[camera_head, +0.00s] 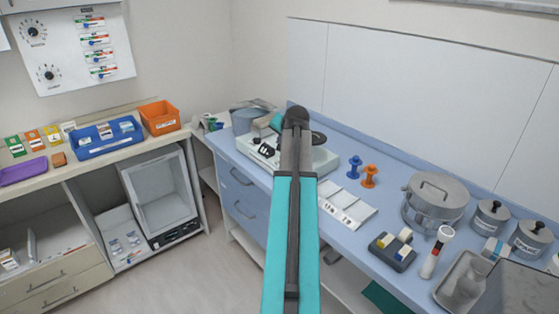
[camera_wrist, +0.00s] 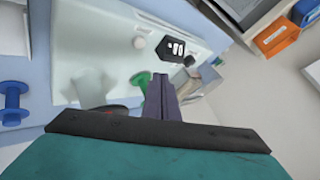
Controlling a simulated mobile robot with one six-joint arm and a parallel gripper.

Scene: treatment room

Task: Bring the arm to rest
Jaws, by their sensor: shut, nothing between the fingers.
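My arm (camera_head: 292,220) reaches forward from the bottom middle in the head view, teal with a dark centre strip, its dark joint at the top. In the wrist view my gripper (camera_wrist: 162,92) is shut, its two dark fingers together with nothing between them. It points over a pale appliance with a black switch panel (camera_wrist: 174,48); whether it touches is unclear. In the head view the gripper is largely hidden behind the arm's end. The pale appliance (camera_head: 325,163) stands on the blue counter there, partly covered by the arm.
The blue counter (camera_head: 345,238) also bears a blue spool (camera_head: 354,167), an orange spool (camera_head: 370,176), a white tray (camera_head: 345,206), a steel drum (camera_head: 435,202) and lidded canisters (camera_head: 489,218). An orange bin (camera_head: 160,117) and blue bin (camera_head: 108,137) stand on the left shelf. Open floor (camera_head: 190,275) lies left.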

